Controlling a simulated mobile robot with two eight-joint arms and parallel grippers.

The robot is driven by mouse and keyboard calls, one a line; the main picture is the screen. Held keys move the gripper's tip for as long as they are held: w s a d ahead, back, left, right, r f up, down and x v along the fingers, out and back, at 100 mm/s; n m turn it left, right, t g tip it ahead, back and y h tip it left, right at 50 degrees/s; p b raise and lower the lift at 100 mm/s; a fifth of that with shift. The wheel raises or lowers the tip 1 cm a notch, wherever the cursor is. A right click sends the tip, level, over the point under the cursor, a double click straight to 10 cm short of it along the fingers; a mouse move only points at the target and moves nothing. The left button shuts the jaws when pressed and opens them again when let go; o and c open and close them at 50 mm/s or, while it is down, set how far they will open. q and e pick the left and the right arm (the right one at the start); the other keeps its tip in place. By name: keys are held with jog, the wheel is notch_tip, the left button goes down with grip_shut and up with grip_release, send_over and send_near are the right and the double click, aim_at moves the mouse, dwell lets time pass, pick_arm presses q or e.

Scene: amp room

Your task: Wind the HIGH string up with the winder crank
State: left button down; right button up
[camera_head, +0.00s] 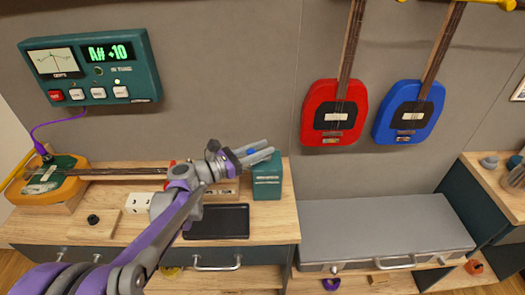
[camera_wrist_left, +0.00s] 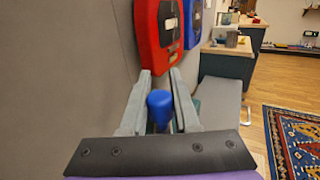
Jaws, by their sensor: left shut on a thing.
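An orange and green string instrument (camera_head: 42,180) lies on the wooden bench at left. Its long neck (camera_head: 125,171) runs right, and its far end is hidden behind my left arm. My left gripper (camera_head: 262,151) is above the bench's right part, fingers pointing right. In the left wrist view it is shut on a blue rounded knob (camera_wrist_left: 160,103) between its fingers; whether this is the winder crank's handle I cannot tell. The teal tuner (camera_head: 90,68) on the wall shows "A# +10". The strings are too small to tell apart. My right gripper is not in view.
A teal box (camera_head: 267,178) stands just below the gripper. A black tray (camera_head: 217,222) and a white block (camera_head: 139,203) are on the bench. A red (camera_head: 333,113) and a blue instrument (camera_head: 408,111) hang on the wall. A grey case (camera_head: 385,228) lies at right.

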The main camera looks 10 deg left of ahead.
pick_arm(q)
jog(key=m+g+h, duration=0.2)
jog(key=g, duration=0.1)
jog(key=m+g+h, duration=0.1)
jog(key=shift+w+a+m+g, duration=0.25)
jog(key=shift+w+m+g, duration=0.05)
jog(key=shift+w+g, duration=0.1)
jog(key=shift+w+m+g+h+p, duration=0.2)
jog(key=shift+m+g+h, duration=0.35)
jog(key=shift+m+g, duration=0.65)
jog(key=shift+w+m+g+h+p, duration=0.1)
jog(key=shift+m+g+h+p, duration=0.2)
jog(key=shift+m+g+h, duration=0.85)
jog(key=shift+g+y, duration=0.5)
jog(key=shift+g, duration=0.35)
jog(key=c, duration=0.6)
grip_release()
jog(key=shift+c, duration=0.2)
jog(key=shift+a, duration=0.1)
jog(key=a, duration=0.3)
jog(key=s+a, duration=0.1)
jog(key=a, duration=0.6)
jog(key=shift+s+a, duration=0.15)
jog(key=shift+a, duration=0.15)
